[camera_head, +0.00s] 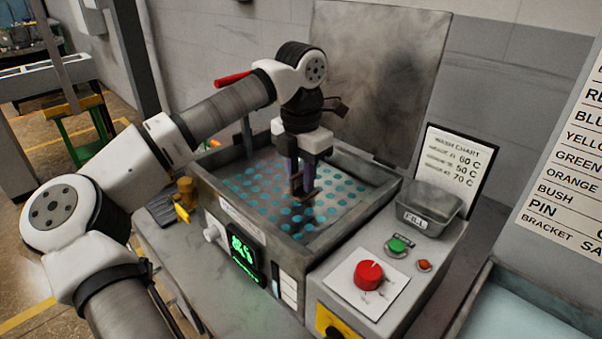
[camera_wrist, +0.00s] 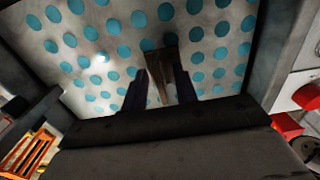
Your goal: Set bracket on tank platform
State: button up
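The tank platform (camera_head: 262,186) is a pale plate with blue round holes, sunk inside the open grey tank; it fills the upper part of the wrist view (camera_wrist: 95,45). The brown, angled bracket (camera_head: 298,187) is low over or on the platform, near its middle; I cannot tell whether it touches. In the wrist view the bracket (camera_wrist: 167,66) lies between the fingers of my gripper (camera_wrist: 163,80). A gap shows between the left finger and the bracket, so the fingers look open around it. My gripper (camera_head: 302,172) points down into the tank.
The tank's lid (camera_head: 380,75) stands raised behind. A FILL bin (camera_head: 430,207), a wash chart (camera_head: 458,165), a red knob (camera_head: 368,274) and a green button (camera_head: 397,245) are at the right. Tank walls surround the platform. A green display (camera_head: 243,252) is on the front.

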aim_at(302, 171)
notch_tip(302, 171, up, 12)
jog(key=b, duration=0.1)
jog(key=shift+r, duration=0.2)
dwell(2.3)
